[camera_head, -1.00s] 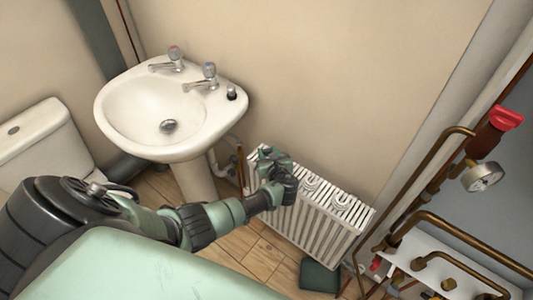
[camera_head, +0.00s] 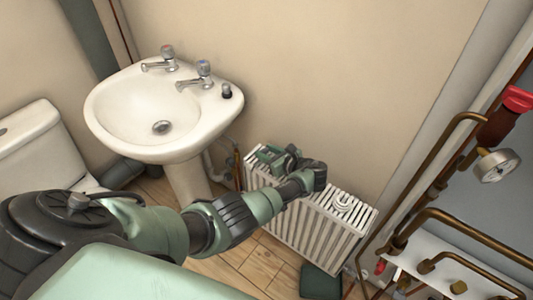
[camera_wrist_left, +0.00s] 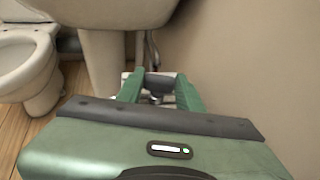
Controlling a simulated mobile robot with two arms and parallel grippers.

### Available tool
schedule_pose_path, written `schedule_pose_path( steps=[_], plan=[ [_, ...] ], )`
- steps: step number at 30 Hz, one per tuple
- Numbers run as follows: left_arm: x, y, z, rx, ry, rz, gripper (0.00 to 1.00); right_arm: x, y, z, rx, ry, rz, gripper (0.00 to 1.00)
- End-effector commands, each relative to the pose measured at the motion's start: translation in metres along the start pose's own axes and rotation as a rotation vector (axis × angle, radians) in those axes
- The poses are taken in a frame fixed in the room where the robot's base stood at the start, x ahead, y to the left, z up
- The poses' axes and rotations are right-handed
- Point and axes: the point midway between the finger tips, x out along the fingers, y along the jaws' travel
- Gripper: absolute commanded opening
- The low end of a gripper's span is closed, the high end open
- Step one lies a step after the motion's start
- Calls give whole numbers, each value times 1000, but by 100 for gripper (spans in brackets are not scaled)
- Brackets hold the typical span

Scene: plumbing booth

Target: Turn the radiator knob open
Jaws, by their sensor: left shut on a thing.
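The white ribbed radiator (camera_head: 318,228) stands low against the wall, right of the sink. My left arm reaches across its top, and my left gripper (camera_head: 264,153) is at the radiator's left end, pointing left. In the left wrist view my left gripper (camera_wrist_left: 158,82) has its two green fingers on either side of a small light and dark fitting, which appears to be the radiator knob (camera_wrist_left: 156,98). The gripper is shut on it. The head view hides the knob behind the gripper, so its turn angle cannot be told. My right gripper is not in view.
The sink (camera_head: 150,115) on its pedestal stands close left of the radiator, with pipes beneath. A toilet (camera_head: 38,145) is at far left. Copper pipes with a red-handled valve and a gauge (camera_head: 497,165) are at right. A dark green box (camera_head: 320,282) sits on the wooden floor.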

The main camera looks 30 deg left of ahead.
Motion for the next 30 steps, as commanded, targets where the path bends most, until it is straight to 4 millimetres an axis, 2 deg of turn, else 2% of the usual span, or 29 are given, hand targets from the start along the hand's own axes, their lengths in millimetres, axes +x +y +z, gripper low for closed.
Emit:
schedule_pose_path(
  steps=[7,8,9,10,20,23,30],
  plan=[
    [0,0,1,-1,-1,0,0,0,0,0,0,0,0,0],
    [0,0,1,-1,-1,0,45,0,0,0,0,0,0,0],
    [0,0,1,-1,-1,-1,56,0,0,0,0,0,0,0],
    [0,0,1,-1,-1,-1,58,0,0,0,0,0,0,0],
    [-2,0,1,0,0,-2,58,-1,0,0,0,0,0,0],
    [-12,0,1,0,0,-2,58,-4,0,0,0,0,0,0],
    [-54,0,1,-1,2,-3,58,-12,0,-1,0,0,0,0]
  ],
)
